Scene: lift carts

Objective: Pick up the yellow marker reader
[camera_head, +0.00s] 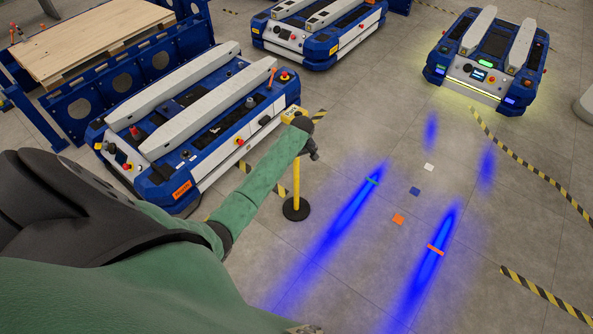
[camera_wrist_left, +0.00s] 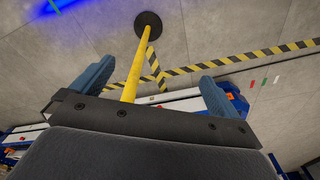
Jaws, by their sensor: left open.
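A yellow box-shaped top with dark markings (camera_head: 291,113), which looks like the marker reader, shows just beyond my left wrist in the head view. A thin yellow post (camera_head: 296,178) stands below it on a round black base (camera_head: 296,209). My left gripper (camera_head: 308,134) is at the post's upper end; the head view shows little of its fingers. In the left wrist view my left gripper (camera_wrist_left: 156,74) is open, with blue-grey fingers wide apart. The yellow post (camera_wrist_left: 134,80) runs between them, nearer the left finger. The reader's top is hidden there. My right gripper is not in view.
A blue-and-white lift cart (camera_head: 190,125) stands close behind the post. Two more carts (camera_head: 318,30) (camera_head: 490,58) stand farther back. A wooden pallet (camera_head: 85,40) lies in a blue rack at the upper left. The floor right of the post is open, with small coloured squares and striped tape.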

